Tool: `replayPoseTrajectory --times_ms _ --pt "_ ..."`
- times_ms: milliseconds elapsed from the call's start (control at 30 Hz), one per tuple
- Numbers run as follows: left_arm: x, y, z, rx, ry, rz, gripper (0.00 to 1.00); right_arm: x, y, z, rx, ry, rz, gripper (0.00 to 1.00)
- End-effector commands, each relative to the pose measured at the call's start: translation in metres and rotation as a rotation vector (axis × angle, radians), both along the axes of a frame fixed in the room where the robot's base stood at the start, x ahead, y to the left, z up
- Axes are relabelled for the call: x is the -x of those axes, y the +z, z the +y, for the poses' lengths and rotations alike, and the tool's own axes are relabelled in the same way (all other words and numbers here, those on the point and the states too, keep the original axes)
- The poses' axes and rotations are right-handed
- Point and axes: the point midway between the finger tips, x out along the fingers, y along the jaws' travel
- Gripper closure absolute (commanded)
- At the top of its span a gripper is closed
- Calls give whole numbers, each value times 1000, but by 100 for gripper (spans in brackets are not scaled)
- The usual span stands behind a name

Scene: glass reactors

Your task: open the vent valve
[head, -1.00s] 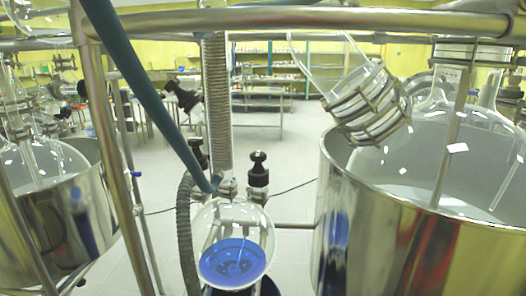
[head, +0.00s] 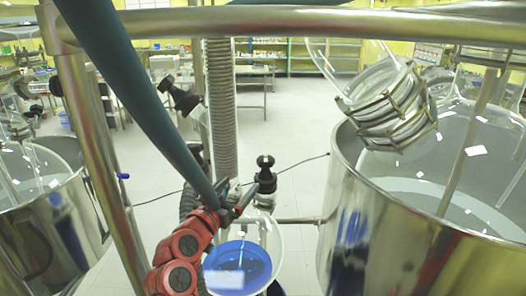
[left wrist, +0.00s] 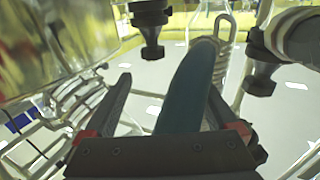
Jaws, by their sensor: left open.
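Several black valve knobs show; I cannot tell which one is the vent valve. In the head view one black knob (head: 265,172) stands upright above the round flask with blue liquid (head: 238,264), and another black knob (head: 184,100) tilts at upper left. My left gripper (head: 245,192), on its red arm, is just left of and below the upright knob, fingers apart. In the left wrist view the jaws are open, with the teal hose (left wrist: 187,90) showing between them. Black knobs show ahead at the top (left wrist: 150,28) and at the right (left wrist: 262,76). My right gripper is not in view.
The teal hose (head: 140,90) slants across the left gripper's area. A ribbed metal hose (head: 220,110) rises behind it. Steel frame pipes (head: 300,20) cross the top and left. A large steel vessel (head: 400,235) stands at right, another (head: 45,235) at left.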

Motion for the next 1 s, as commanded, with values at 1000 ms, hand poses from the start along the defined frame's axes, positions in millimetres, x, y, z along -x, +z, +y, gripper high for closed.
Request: replayPoseTrajectory --times_ms 1000 --pt "-98 6 -59 -20 -45 14 8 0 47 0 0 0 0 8"
